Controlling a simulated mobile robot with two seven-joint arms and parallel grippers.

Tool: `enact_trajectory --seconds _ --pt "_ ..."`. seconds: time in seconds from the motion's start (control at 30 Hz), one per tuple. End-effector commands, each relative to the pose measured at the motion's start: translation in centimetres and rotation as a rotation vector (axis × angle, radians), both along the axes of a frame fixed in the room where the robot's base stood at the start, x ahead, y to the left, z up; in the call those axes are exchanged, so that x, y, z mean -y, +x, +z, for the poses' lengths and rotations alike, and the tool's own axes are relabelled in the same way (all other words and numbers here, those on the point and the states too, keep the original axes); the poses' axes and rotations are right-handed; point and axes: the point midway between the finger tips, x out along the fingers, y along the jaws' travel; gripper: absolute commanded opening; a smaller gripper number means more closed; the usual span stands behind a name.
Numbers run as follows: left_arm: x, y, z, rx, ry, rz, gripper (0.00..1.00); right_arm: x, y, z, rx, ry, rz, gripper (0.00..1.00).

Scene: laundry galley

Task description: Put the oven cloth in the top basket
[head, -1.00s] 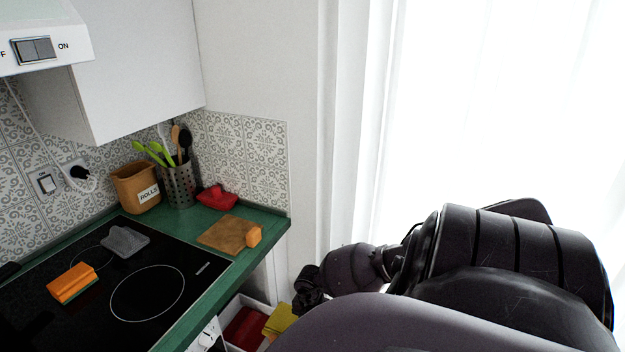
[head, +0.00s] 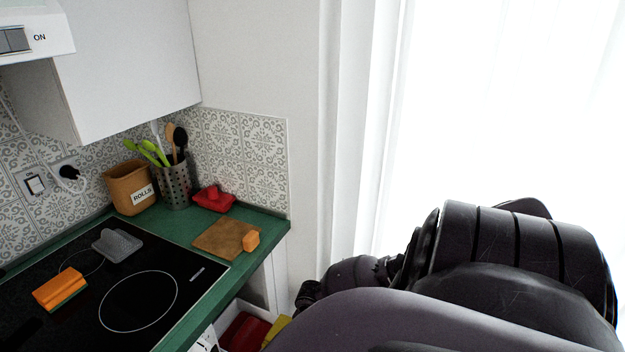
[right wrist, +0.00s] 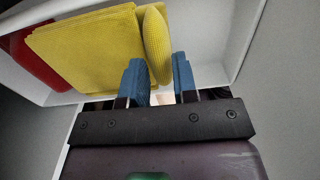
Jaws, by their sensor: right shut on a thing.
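A red cloth (right wrist: 30,60) lies beside the yellow one at the left. In the head view the basket is below the counter end, with red (head: 246,332) and yellow (head: 277,331) showing; my arm hides the gripper there. Which cloth is the oven cloth, I cannot tell.
An orange sponge (head: 60,288) and grey item (head: 117,244) sit on the black hob (head: 90,320).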

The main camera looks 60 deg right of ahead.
Motion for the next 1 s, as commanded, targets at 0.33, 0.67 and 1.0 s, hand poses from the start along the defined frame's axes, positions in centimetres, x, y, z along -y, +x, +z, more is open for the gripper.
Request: enact_trajectory --seconds 0.33,0.67,1.0 --pt "-0.1 -0.2 -0.5 -0.005 0.002 0.001 0.43 0.0 0.0 -0.9 0.0 0.0 0.0 0.0" --pt "-0.1 -0.2 -0.5 -0.006 0.002 0.001 0.43 0.0 0.0 -0.9 0.0 0.0 0.0 0.52" --pt "-0.1 -0.2 0.0 -0.005 0.002 0.001 0.43 0.1 0.0 0.3 0.001 -0.001 0.001 0.52"
